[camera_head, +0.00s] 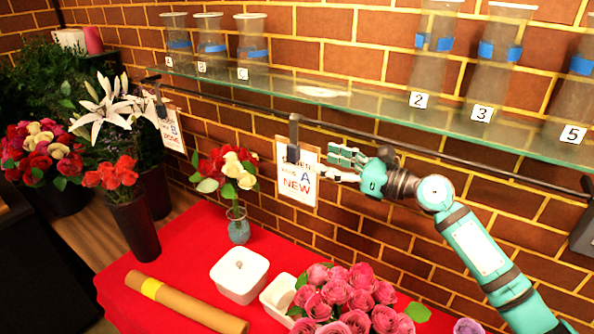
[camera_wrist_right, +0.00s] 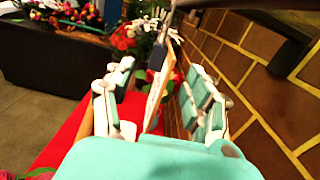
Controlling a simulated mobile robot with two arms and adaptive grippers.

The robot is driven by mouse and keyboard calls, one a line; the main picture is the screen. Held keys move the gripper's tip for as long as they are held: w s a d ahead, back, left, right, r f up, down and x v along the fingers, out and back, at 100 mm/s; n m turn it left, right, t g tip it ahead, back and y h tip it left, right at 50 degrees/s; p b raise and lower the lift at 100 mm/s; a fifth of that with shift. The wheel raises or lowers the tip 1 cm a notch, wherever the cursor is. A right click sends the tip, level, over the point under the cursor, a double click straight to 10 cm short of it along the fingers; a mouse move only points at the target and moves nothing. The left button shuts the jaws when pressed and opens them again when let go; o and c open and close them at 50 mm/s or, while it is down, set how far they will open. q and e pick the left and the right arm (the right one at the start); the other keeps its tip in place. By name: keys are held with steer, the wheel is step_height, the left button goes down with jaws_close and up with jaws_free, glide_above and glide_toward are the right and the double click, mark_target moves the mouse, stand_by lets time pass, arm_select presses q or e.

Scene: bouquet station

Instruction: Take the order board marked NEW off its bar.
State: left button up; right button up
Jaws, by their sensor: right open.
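The order board marked NEW (camera_head: 297,180) is a white card with a wooden edge. It hangs by a dark clip (camera_head: 293,138) from the dark bar (camera_head: 450,158) along the brick wall. My right gripper (camera_head: 343,163) is open, with its fingertips close to the board's right edge. In the right wrist view the board (camera_wrist_right: 160,92) appears nearly edge-on, in the gap between the spread fingers (camera_wrist_right: 152,98). I cannot tell whether any finger touches it. My left gripper is out of view.
A second board (camera_head: 171,130) hangs farther left on the bar. A glass shelf (camera_head: 350,100) with labelled vases juts out above the bar. Below, the red table (camera_head: 185,250) holds a small flower vase (camera_head: 238,228), white containers (camera_head: 239,278), a paper roll (camera_head: 185,303) and pink roses (camera_head: 345,298).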

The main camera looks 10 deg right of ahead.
mark_target(299, 153)
steer(key=x, duration=0.4)
steer(key=shift+w+d+f, duration=0.1)
steer(key=shift+w, duration=0.2)
steer(key=shift+w+a+b, duration=0.15)
steer(key=shift+a+b, duration=0.2)
steer(key=shift+b, duration=0.1)
steer(key=b+x, duration=0.1)
steer(key=x, duration=0.3)
steer(key=shift+w+a+f+b, duration=0.15)
steer(key=shift+a+b, duration=0.1)
steer(key=shift+b, duration=0.1)
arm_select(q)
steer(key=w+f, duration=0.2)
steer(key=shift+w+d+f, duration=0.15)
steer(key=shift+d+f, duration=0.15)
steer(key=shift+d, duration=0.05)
arm_select(e)
steer(key=shift+d, duration=0.1)
steer(key=shift+c, duration=0.2)
steer(key=shift+c, duration=1)
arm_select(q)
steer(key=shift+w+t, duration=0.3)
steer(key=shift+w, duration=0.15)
arm_select(e)
jaws_close()
